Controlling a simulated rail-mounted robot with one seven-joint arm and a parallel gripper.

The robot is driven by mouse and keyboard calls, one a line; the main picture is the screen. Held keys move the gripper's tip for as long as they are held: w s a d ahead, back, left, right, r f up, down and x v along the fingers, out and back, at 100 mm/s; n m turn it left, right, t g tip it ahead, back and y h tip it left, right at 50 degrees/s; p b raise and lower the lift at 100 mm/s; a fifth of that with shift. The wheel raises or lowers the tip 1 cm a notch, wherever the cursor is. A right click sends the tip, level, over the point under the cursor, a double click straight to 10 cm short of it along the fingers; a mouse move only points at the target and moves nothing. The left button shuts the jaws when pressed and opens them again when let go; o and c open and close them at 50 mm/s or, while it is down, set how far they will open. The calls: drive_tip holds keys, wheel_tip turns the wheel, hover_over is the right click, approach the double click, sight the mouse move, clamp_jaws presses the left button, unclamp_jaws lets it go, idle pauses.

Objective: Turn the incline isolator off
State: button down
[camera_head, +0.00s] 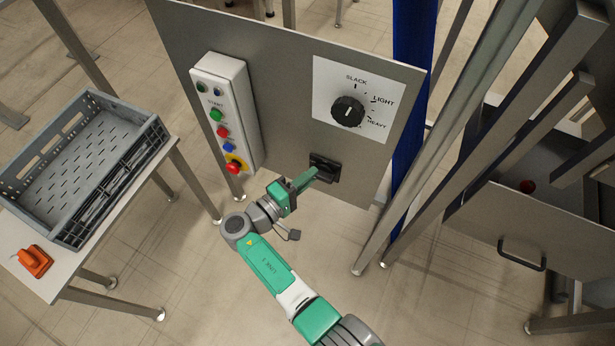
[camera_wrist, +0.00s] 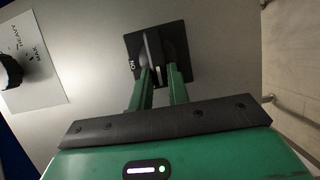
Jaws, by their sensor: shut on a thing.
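The isolator (camera_head: 331,172) is a black switch on a dark square plate, low on the grey panel below the dial. In the wrist view its plate (camera_wrist: 176,42) shows the word ON at the left, and its handle (camera_wrist: 154,50) stands out from the middle. My gripper (camera_head: 316,172) reaches the isolator from the left. In the wrist view my gripper (camera_wrist: 160,76) has its two green fingers on either side of the handle, shut on it. The fingertips and part of the handle overlap, so the exact contact is partly hidden.
A button box (camera_head: 239,110) is left of the isolator, and a tension dial (camera_head: 348,111) is above it. A grey crate (camera_head: 150,138) stands on a table at the left, near an orange object (camera_head: 35,261). Metal posts (camera_head: 440,150) and a blue post (camera_head: 412,60) rise at the right.

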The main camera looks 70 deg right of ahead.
idle(0.4)
drive_tip(key=c, duration=1.3)
unclamp_jaws()
drive_tip(key=shift+c, duration=0.2)
drive_tip(key=shift+a, duration=0.1)
drive_tip(key=p+v, duration=0.1)
drive_tip(key=v, duration=0.6)
drive_tip(key=shift+w+a, duration=0.15)
drive_tip(key=shift+a, duration=0.2)
